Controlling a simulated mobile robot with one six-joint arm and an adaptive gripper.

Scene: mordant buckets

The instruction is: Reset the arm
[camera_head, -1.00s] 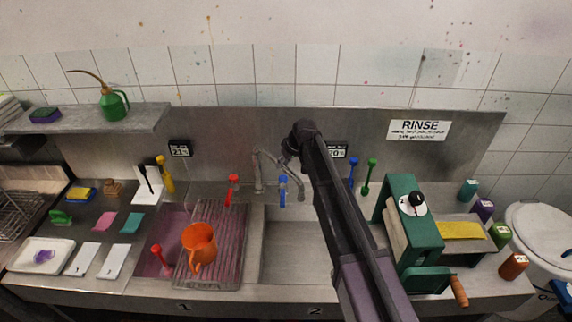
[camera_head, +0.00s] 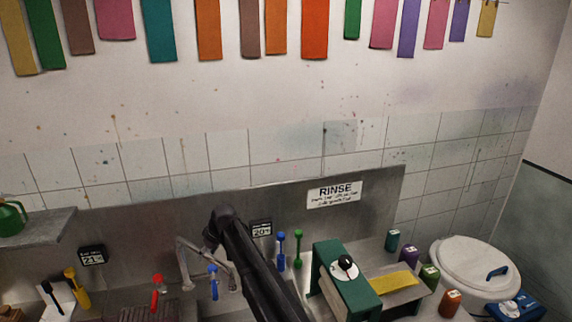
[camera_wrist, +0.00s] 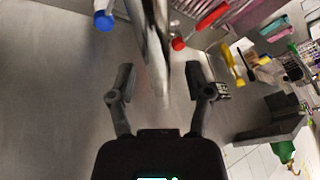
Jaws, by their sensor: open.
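My gripper (camera_wrist: 158,76) is open in the wrist view, with its two fingers spread apart. A grey metal faucet spout (camera_wrist: 154,45) shows between and beyond the fingers; I cannot tell whether it touches them. Nothing is clearly held. In the head view my dark arm (camera_head: 252,262) rises from the bottom edge to a bend just right of the faucet (camera_head: 187,262). The gripper itself cannot be made out there.
A blue-handled tap (camera_head: 213,282) and a red-handled tap (camera_head: 157,290) flank the faucet. A green press (camera_head: 335,272) stands right of my arm. Further right are several small bottles and a white lidded bucket (camera_head: 475,268). Coloured cloths hang high on the wall.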

